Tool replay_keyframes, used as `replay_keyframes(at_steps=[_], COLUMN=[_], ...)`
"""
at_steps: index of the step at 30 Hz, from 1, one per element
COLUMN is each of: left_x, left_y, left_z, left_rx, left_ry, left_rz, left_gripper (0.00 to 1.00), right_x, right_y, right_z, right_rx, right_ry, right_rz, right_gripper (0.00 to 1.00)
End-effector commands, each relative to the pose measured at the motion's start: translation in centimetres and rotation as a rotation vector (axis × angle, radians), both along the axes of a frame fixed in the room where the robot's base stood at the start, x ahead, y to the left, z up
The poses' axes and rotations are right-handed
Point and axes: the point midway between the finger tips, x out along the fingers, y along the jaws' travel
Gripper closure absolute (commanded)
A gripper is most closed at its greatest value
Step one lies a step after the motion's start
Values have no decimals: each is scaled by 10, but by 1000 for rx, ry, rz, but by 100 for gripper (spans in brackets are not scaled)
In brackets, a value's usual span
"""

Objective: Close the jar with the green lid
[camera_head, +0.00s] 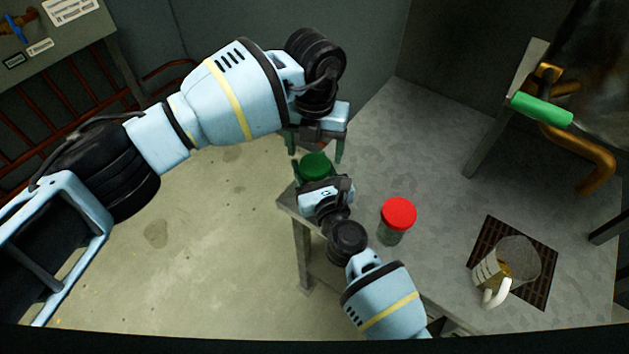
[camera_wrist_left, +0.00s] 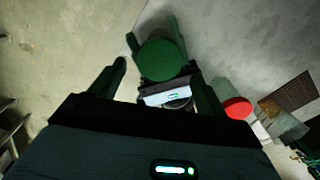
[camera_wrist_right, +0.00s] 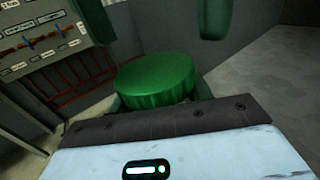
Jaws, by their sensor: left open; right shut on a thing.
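The green lid (camera_head: 315,164) is round and faces up in the head view, near the table's left corner. It also shows in the left wrist view (camera_wrist_left: 161,60) and from the side in the right wrist view (camera_wrist_right: 156,79). My right gripper (camera_head: 312,180) is shut around the jar under the lid; the jar body is mostly hidden, so I cannot tell how the lid sits on it. My left gripper (camera_head: 318,152) is open and points down above the lid, one finger on each side, apart from it.
A jar with a red lid (camera_head: 397,215) stands on the grey table (camera_head: 440,190), right of my right gripper. A glass mug (camera_head: 512,262) stands on a dark grate (camera_head: 545,290) farther right. A machine with a green handle (camera_head: 541,109) is at the back right.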

Motion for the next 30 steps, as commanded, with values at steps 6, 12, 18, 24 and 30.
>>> replay_keyframes(at_steps=[6,12,18,24,30], left_x=[0,0,0,0,0], left_y=[0,0,0,0,0], left_z=[-27,-36,-37,-36,-36], left_rx=[1,1,1,1,1], left_ry=[2,-1,-1,-1,-1], left_rz=[-1,-2,-1,-1,-1], left_gripper=[25,25,25,42,68], right_x=[0,0,0,0,0], right_y=[0,0,0,0,0], right_z=[1,1,1,1,1], right_rx=[0,0,0,0,0], right_ry=[-1,-1,-1,-1,-1], right_rz=[0,0,0,0,0], right_gripper=[100,100,100,100,100])
